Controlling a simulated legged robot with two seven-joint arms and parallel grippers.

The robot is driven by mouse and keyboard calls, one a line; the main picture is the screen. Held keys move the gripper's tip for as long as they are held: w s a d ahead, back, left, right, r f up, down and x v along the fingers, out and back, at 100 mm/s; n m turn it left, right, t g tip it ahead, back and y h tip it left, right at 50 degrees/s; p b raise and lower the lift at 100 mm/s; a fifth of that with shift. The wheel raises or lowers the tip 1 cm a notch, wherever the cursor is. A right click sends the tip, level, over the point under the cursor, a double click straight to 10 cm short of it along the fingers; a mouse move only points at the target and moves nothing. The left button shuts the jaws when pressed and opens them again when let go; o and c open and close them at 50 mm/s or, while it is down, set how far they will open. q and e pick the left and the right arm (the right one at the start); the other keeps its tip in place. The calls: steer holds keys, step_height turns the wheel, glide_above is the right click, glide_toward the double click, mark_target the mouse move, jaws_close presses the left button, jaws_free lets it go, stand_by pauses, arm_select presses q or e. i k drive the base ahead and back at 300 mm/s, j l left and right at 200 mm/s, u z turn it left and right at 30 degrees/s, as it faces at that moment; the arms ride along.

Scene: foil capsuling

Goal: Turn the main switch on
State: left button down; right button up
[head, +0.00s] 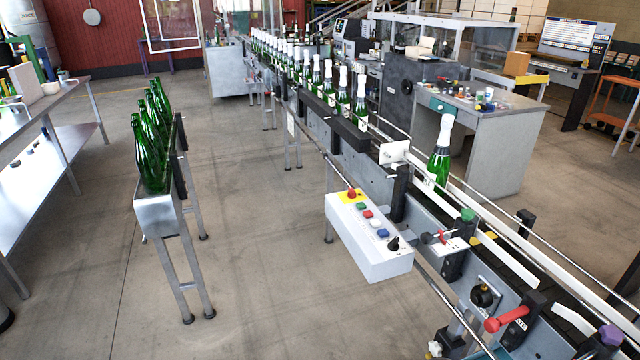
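A white control box (368,240) is fixed on the near side of the bottle conveyor, right of centre. Its sloped top has a red mushroom button on a yellow plate (352,196), several coloured push buttons and a black rotary knob (393,244) at the near end. Further right on the conveyor side are a black round knob (483,296) on a metal plate and a red lever handle (507,319). No label is readable, so I cannot tell which one is the main switch or its setting. Neither of my grippers is in view.
The conveyor (425,205) carries a line of green bottles with white tops; one bottle (439,155) stands apart nearer. A narrow stand (160,214) with green bottles is at left, beside a metal table (50,100). The floor (260,250) between stand and control box is clear.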

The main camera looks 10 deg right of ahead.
mark_target(351, 194)
steer(key=i+j, duration=0.25)
steer(key=i, duration=0.15)
steer(key=i+j+u, duration=0.1)
steer(key=i+j, duration=0.15)
steer(key=i, duration=0.2)
steer(key=i+j, duration=0.2)
steer(key=i, duration=0.25)
steer(key=k+u, duration=0.05)
